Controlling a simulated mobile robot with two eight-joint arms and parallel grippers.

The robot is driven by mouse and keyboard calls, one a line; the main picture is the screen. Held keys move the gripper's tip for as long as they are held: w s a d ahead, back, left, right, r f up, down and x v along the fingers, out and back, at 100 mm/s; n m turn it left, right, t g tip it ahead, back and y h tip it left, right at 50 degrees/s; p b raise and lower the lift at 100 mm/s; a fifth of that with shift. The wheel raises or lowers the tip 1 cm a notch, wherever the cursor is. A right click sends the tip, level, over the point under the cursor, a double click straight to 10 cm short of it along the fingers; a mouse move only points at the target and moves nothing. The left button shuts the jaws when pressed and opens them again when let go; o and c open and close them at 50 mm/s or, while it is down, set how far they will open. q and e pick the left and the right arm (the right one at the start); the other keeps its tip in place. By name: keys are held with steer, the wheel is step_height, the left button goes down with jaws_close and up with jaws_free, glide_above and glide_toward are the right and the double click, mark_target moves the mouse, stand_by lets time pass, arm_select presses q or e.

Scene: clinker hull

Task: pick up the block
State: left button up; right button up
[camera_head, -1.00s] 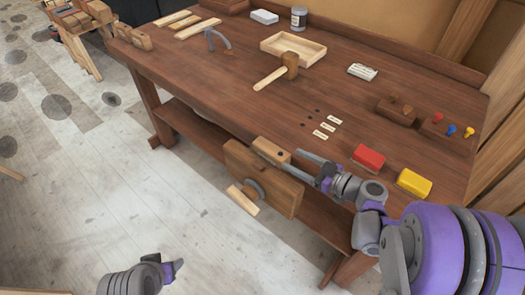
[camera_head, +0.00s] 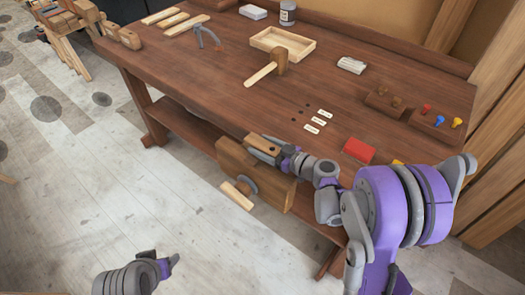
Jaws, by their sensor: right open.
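A small light-brown wooden block (camera_head: 261,145) with a dark hole sits at the top of the wooden vise (camera_head: 240,172) on the bench's front edge. My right gripper (camera_head: 264,147) is open, with its fingers at this block, seemingly one along each side; contact cannot be made out. A red block (camera_head: 358,150) lies on the bench right of the gripper. A yellow block (camera_head: 397,161) is mostly hidden behind my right arm. My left gripper (camera_head: 174,261) is low over the floor, away from the bench; its opening cannot be made out.
The bench's middle is largely clear.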

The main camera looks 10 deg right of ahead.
jaws_close()
stand_by(0.4)
